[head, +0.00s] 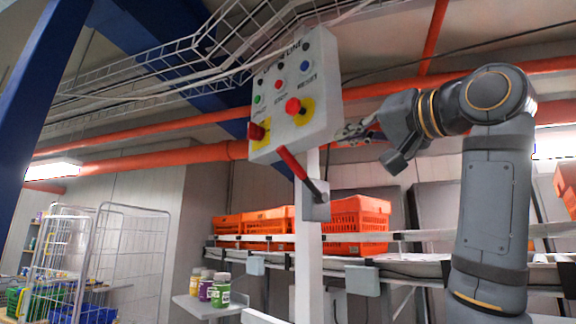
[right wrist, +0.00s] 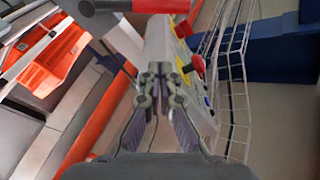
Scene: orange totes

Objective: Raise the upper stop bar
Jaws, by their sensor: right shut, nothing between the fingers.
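A lever with a red handle (head: 291,163) and a dark shaft slants up to the left from a grey box on the white post, just below the control panel. In the right wrist view a red bar (right wrist: 160,5) with a dark section crosses the top edge, ahead of my fingertips; it looks like the same lever. No part is marked as the upper stop bar. My right gripper (head: 348,133) is shut and empty, beside the panel's right edge, above and right of the lever and apart from it. It also shows in the wrist view (right wrist: 158,75). My left gripper is out of view.
The control panel (head: 318,121) carries several coloured buttons and red knobs; its side is close to my right gripper. Orange totes (head: 358,222) stand on the rack behind. Jars (head: 221,290) stand on a small shelf lower left. Wire cable trays (head: 180,62) and orange pipes run overhead.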

